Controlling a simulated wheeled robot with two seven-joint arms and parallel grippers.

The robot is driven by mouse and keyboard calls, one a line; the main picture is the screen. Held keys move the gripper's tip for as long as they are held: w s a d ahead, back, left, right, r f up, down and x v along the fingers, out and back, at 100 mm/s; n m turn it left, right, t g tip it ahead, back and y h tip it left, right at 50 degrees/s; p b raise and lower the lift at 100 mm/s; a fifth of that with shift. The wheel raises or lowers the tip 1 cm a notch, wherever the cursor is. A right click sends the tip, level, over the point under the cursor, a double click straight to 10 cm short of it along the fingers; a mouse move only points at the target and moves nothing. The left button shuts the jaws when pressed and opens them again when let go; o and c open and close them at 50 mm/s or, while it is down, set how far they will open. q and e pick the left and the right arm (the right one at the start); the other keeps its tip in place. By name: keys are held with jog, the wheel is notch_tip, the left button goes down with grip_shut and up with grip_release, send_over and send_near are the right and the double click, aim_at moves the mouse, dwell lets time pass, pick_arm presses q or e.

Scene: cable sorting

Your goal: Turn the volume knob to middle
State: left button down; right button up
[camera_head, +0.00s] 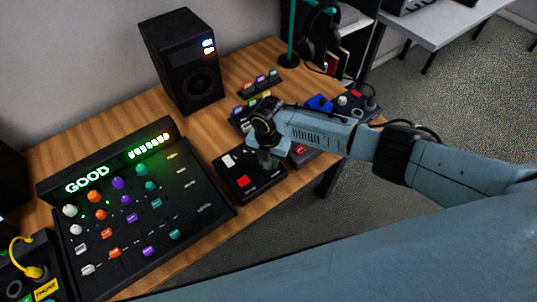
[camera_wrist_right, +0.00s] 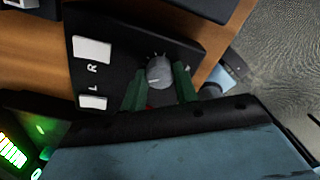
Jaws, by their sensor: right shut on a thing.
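The grey round volume knob (camera_wrist_right: 159,72) sits on a black control box (camera_wrist_right: 85,73), beside white buttons marked L and R. A white mark shows on its face, but the exact setting is hard to tell. My right gripper (camera_wrist_right: 160,86) has its green fingers on either side of the knob and is shut on it. In the head view the same black box (camera_head: 240,190) lies right of the mixer, and my right gripper (camera_head: 267,158) reaches down onto its upper right part, hiding the knob there. My left gripper is not in view.
A large mixer panel (camera_head: 205,218) with coloured knobs and a lit GOOD sign stands at the left. A black speaker (camera_head: 180,60) stands behind. More control boxes and a headphone stand (camera_head: 293,30) are at the back right. Bare wood (camera_head: 235,75) shows between them.

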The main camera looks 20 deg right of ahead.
jog(key=m+p, duration=0.2)
jog(key=m, duration=0.2)
jog(key=shift+r, duration=0.1)
jog(key=shift+m+p, duration=0.35)
jog(key=shift+m, duration=0.65)
jog(key=shift+d, duration=0.1)
jog(key=shift+w, duration=0.1)
jog(key=o, duration=1)
jog(key=shift+c, duration=0.2)
notch_tip(320, 180, up, 13)
jog(key=p, duration=0.2)
